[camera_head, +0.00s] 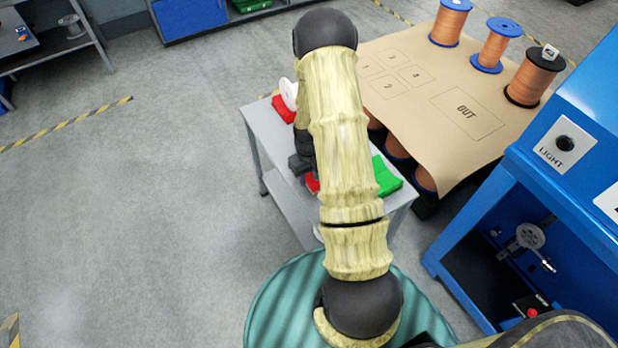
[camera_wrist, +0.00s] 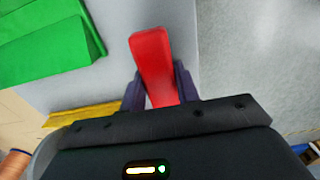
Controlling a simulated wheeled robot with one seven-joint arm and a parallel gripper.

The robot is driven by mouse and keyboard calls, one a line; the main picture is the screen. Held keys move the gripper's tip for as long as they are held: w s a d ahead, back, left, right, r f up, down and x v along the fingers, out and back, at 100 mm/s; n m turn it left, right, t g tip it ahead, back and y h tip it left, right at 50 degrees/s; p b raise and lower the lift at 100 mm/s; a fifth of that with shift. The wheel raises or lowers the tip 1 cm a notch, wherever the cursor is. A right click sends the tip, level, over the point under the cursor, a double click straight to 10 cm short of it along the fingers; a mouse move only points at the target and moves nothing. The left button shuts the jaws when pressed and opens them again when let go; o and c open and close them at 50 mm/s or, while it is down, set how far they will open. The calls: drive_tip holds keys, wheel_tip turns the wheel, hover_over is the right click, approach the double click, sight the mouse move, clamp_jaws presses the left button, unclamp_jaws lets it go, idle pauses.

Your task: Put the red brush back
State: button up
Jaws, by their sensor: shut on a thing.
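The red brush (camera_wrist: 152,62) is between the two dark fingers of my gripper (camera_wrist: 160,88) in the wrist view, and the fingers are shut on it. Its red end points away from the gripper, over the grey table top. In the head view a small bit of red (camera_head: 312,182) shows at my gripper (camera_head: 300,165), beside my arm. My arm hides most of the gripper and brush there. I cannot tell whether the brush touches the table.
The grey table (camera_head: 262,130) holds a green block (camera_head: 386,177) and a red block (camera_head: 283,108) with a white disc (camera_head: 289,93). A brown sheet marked OUT (camera_head: 465,112) carries copper spools (camera_head: 495,45). A blue machine (camera_head: 560,120) stands at right. Floor at left is clear.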

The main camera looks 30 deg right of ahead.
sight(309, 175)
drive_tip(key=shift+f, duration=0.65)
drive_tip(key=shift+f, duration=0.1)
drive_tip(key=o, duration=0.9)
drive_tip(key=shift+o, duration=0.2)
wheel_tip(309, 175, up, 12)
drive_tip(key=shift+p, duration=0.4)
